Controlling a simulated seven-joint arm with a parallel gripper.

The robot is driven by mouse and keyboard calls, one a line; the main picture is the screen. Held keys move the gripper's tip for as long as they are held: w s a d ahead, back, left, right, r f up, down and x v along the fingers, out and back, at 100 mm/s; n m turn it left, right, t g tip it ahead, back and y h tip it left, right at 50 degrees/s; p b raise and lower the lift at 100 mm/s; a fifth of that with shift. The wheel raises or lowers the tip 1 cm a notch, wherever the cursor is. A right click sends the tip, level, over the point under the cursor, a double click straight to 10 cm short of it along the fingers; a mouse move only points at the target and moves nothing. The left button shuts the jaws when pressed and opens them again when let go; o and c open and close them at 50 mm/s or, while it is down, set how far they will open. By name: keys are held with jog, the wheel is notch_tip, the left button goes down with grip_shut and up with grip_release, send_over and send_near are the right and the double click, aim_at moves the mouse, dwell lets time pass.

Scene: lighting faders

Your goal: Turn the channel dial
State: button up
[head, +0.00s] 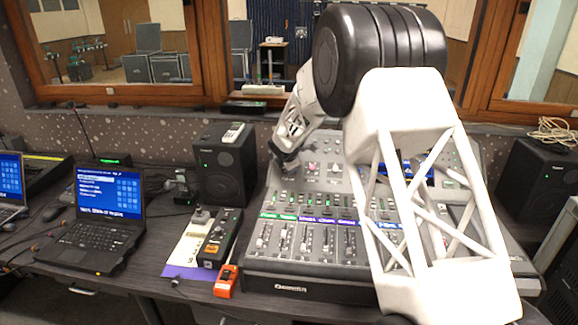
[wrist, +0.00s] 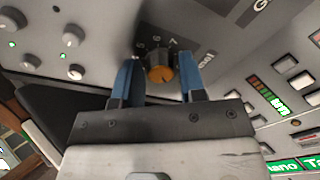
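An orange channel dial (wrist: 160,72) sits on the grey panel, with small printed marks around its far side, in the wrist view. My gripper (wrist: 160,62) is open, its two blue fingers on either side of the dial. A narrow gap shows on the right of the dial; on the left, the finger is very close and contact cannot be told. In the head view my gripper (head: 284,160) is at the upper left of the mixing console (head: 300,277), and the dial cannot be made out there.
Small knobs (wrist: 70,40) with green lights lie left of the dial in the wrist view, and a lit level meter (wrist: 266,97) lies right. A black speaker (head: 224,165) stands close left of the console. A laptop (head: 105,215) and orange device (head: 226,281) are further left.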

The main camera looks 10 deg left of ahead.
jog(key=shift+o, duration=1.1)
jog(key=shift+s+r, duration=0.1)
jog(key=shift+r, duration=0.05)
jog(key=v, duration=0.7)
jog(key=shift+s+r, duration=0.15)
jog(key=shift+s, duration=0.05)
